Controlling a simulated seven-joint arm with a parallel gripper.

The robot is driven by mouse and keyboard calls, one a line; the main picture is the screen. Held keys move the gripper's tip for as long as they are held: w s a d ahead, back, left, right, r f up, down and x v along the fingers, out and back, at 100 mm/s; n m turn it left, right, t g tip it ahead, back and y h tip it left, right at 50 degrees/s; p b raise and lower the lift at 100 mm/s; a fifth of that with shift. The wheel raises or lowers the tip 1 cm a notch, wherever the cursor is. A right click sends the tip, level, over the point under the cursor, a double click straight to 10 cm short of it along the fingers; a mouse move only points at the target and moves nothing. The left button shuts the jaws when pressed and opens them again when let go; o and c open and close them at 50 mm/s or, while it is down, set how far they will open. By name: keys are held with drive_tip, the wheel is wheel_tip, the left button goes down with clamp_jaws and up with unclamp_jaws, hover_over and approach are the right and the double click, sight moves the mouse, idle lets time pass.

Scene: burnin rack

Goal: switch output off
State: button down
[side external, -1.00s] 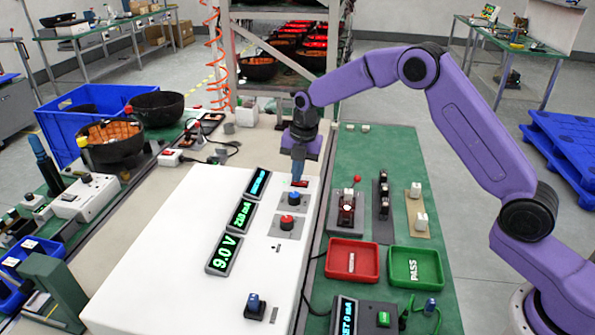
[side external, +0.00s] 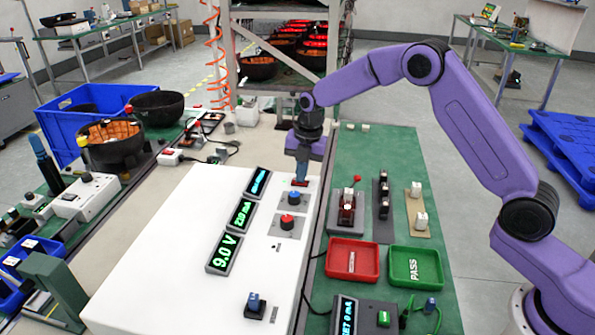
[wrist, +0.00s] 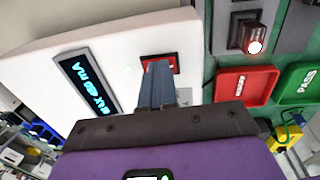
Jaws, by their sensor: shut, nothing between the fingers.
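A white power supply box (side external: 160,250) lies on the bench with displays, one reading 9.0 V (side external: 224,253). A small red rocker switch (side external: 300,183) is at its far end; it also shows in the wrist view (wrist: 172,62), partly hidden behind my fingers. My gripper (side external: 300,180) is shut and empty, pointing down with its tips at or just above the red switch. I cannot tell whether they touch. A blue knob (side external: 294,198) and a red knob (side external: 288,222) sit nearer along the panel. The displays are lit.
To the right, a green mat holds a red tray (side external: 352,243), a green PASS tray (side external: 416,250) and small switch fixtures (side external: 347,208). A blue lever switch (side external: 254,302) is at the box's near end. A blue crate (side external: 75,105) stands at left.

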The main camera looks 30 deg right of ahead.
drive_tip(key=shift+s+d, duration=0.2)
drive_tip(key=shift+d, duration=0.05)
wheel_tip(320, 180, up, 14)
drive_tip(key=s+d, duration=0.1)
idle(0.6)
drive_tip(key=shift+w+a+r, duration=0.1)
drive_tip(key=shift+w+a, duration=0.25)
drive_tip(key=shift+a, duration=0.25)
drive_tip(key=f, duration=0.4)
drive_tip(key=a+f, duration=0.1)
drive_tip(key=f, duration=0.4)
drive_tip(key=w+f, duration=0.1)
drive_tip(key=f, duration=0.4)
drive_tip(key=shift+w+a, duration=0.1)
drive_tip(key=shift+a, duration=0.05)
